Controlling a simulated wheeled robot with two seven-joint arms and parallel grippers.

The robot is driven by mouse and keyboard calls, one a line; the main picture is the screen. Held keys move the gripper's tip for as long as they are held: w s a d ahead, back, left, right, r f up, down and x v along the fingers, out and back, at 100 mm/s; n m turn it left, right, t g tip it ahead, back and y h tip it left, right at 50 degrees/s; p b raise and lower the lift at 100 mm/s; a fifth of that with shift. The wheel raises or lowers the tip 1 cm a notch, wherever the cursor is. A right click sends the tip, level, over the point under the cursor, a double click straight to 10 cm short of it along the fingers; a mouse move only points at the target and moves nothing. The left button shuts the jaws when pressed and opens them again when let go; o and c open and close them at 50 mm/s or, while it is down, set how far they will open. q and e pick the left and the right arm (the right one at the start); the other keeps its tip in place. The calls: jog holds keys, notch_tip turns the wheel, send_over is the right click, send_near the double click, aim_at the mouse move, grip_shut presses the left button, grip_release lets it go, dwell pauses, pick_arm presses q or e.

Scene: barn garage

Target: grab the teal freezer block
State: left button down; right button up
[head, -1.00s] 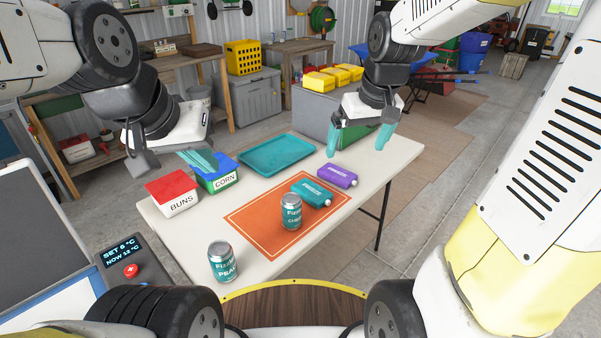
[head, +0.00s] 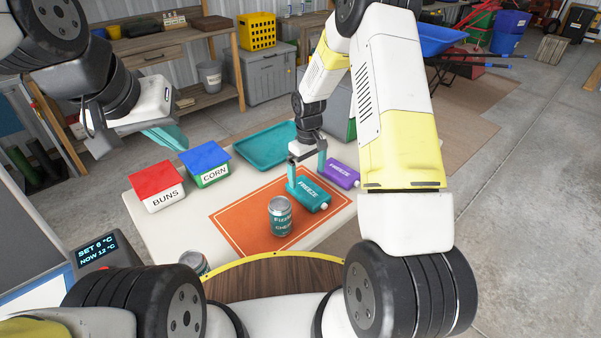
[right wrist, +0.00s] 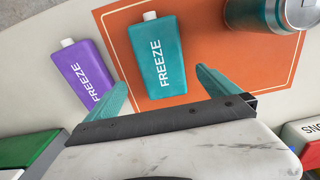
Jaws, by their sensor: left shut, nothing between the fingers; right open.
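The teal freezer block (head: 311,196), marked FREEZE, lies flat on the orange mat (head: 240,217). In the right wrist view the teal block (right wrist: 158,62) lies just beyond and between the spread fingers. My right gripper (head: 306,177) is open, with its teal fingers either side of the block's near end; it also shows in the right wrist view (right wrist: 163,92). I cannot tell whether a finger touches the block. My left gripper (head: 168,138) is shut and empty, raised at the left above the red and blue boxes' side of the table.
A purple freezer block (head: 341,173) lies close beside the teal one, near the right finger side. A Fizz can (head: 281,217) stands on the mat in front. A teal tray (head: 262,148), a BUNS box (head: 160,188) and a CORN box (head: 207,165) stand further back.

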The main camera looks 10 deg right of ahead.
aim_at(308, 189)
jog(key=f, duration=0.5)
jog(key=shift+s+d+f, duration=0.1)
jog(key=shift+s+f, duration=0.2)
jog(key=shift+s, duration=0.1)
jog(key=shift+r, duration=0.1)
jog(key=c, duration=1.9)
